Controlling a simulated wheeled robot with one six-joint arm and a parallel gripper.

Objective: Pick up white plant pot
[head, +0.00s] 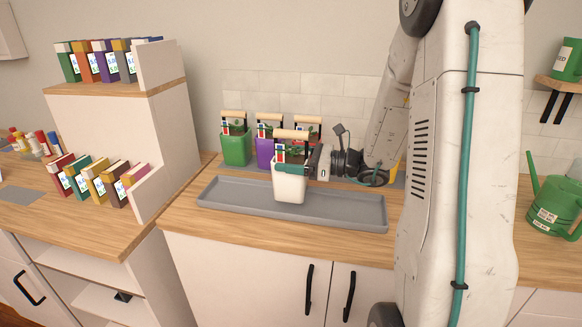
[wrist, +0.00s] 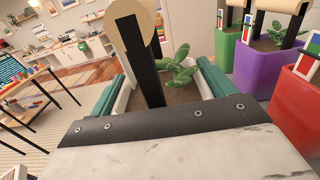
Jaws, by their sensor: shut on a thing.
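The white plant pot (head: 290,187) stands upright at the middle of the grey tray in the head view, with a wooden-topped black handle and a small plant above it. I cannot tell whether its base touches the tray. My gripper (head: 292,169) reaches in from the right and is shut on the pot, its teal fingers on either side near the rim. In the wrist view my gripper (wrist: 160,92) has its teal pads on both sides of the pot. Soil, green leaves and the handle show between them; the pot's lower part is hidden there.
The grey tray (head: 340,213) lies on the wooden counter. Behind it are a green pot (head: 236,148), a purple pot (head: 264,155) and a red pot (wrist: 297,105), close to the gripper. A book shelf (head: 180,130) stands left; a green watering can (head: 553,207) is right.

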